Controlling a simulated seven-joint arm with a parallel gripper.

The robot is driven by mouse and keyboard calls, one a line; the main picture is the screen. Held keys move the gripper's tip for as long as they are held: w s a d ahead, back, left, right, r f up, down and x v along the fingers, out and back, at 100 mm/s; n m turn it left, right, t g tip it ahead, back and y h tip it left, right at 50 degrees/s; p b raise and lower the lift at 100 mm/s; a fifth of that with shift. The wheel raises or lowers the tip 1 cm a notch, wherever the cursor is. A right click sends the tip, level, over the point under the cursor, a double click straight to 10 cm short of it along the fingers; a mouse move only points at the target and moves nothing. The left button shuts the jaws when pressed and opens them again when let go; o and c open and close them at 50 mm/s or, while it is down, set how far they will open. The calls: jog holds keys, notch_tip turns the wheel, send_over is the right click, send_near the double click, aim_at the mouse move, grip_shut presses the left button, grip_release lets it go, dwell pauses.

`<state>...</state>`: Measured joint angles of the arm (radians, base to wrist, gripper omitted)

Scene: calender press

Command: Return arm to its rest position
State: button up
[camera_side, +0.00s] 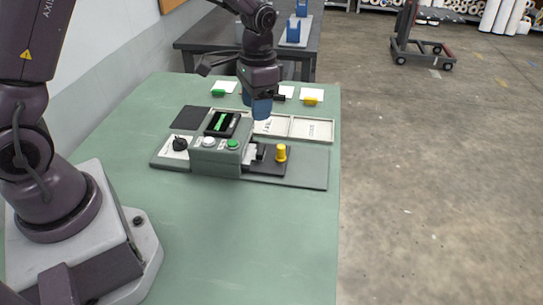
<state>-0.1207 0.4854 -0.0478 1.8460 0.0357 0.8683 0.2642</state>
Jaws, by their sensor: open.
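My gripper (262,107) points down over the middle of the green table, its blue fingers at the far side of the press. From this side the fingers overlap, and nothing shows held in them. The press is a grey control box (221,158) on a grey baseplate (310,172). It carries a black knob (180,144), a white button (209,141), a green button (233,144) and a small display with green bars (221,121). A yellow knob (281,153) stands upright on a dark block at the right.
Shallow pale trays (312,128) lie behind the press, partly hidden by my gripper. White cards with a green piece (218,93) and a yellow piece (311,101) lie along the far edge. The table's front (235,240) is clear. A wheeled cart (420,48) stands on the floor.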

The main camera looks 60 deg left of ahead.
jog(key=s+d+r+n+t, duration=0.2)
jog(key=s+r+t, duration=0.4)
jog(key=s+r, duration=1)
jog(key=s+d, duration=0.1)
jog(key=s, duration=0.2)
jog(key=shift+s+d+r, duration=0.15)
jog(key=shift+r, duration=0.15)
jog(key=shift+c, duration=0.5)
